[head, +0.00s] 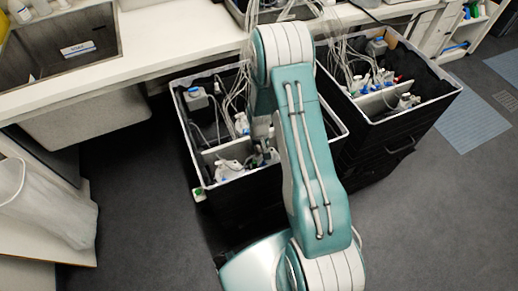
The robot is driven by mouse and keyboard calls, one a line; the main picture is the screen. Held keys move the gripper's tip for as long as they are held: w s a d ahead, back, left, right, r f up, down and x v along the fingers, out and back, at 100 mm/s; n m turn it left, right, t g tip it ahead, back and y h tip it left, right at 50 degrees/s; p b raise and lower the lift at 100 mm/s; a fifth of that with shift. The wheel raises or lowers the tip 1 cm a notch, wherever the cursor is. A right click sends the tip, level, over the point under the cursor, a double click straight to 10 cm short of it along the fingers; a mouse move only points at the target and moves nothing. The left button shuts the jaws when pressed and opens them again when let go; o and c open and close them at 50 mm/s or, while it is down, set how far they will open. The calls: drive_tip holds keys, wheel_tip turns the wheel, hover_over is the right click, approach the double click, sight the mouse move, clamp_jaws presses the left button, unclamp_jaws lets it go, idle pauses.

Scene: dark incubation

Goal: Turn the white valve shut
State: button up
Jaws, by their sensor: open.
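Two open black bins with pale rims stand side by side, the left bin (187,143) and the right bin (430,108). White fittings (230,168) with small blue parts sit in the near part of the left bin, among thin tubes. Similar white fittings (405,101) sit in the right bin. I cannot tell which of these is the white valve, or how any valve is turned. My teal and white arm reaches over the left bin and covers its right part.
A white bench (150,52) with an inset sink (60,45) runs along the back. Many thin tubes (238,88) hang into the bins. A white bag (45,205) stands at the left.

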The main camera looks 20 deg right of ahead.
drive_tip(key=shift+f, duration=0.35)
clamp_jaws()
drive_tip(key=shift+m, duration=0.7)
